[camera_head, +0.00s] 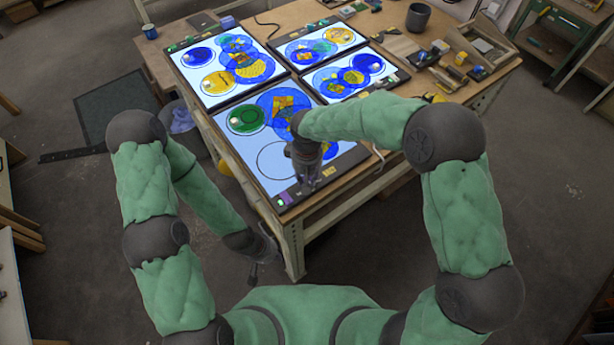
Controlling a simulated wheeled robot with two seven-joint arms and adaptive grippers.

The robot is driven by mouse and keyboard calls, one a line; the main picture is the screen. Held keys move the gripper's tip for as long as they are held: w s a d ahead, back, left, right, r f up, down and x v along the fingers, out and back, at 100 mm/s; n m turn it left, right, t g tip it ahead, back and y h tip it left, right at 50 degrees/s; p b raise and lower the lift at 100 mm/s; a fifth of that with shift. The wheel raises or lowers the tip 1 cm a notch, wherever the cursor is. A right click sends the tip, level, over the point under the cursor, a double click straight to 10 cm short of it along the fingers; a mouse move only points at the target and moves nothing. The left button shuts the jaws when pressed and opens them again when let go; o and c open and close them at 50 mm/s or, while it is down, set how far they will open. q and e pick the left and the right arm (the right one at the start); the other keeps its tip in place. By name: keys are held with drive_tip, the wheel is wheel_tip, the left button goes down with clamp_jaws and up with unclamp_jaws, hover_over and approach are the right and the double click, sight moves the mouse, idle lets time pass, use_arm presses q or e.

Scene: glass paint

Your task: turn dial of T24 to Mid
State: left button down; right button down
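Four lit panels with coloured circles lie on the workbench. The large front panel (235,150) shows a green circle, blue circles and an empty outlined circle. Dark strips edge the panels; the front one carries small coloured parts, including a yellow piece (329,171). No label is readable, so I cannot tell which part is the T24 dial or its setting. My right gripper (307,188) points down at the front panel's near strip; its fingertips are too small and dark to judge, as is any contact. My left gripper (267,257) hangs off the bench's front left, fingers apart and empty.
The wooden workbench (292,14) has a dark mug (418,17) and a wooden tray (478,48) at its back right, with small items nearby. A bench leg (293,250) stands close to my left gripper. A bucket with blue cloth (182,120) stands left of the bench.

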drive_tip(key=c, duration=1)
unclamp_jaws()
wheel_tip(320, 180, up, 12)
idle(0.3)
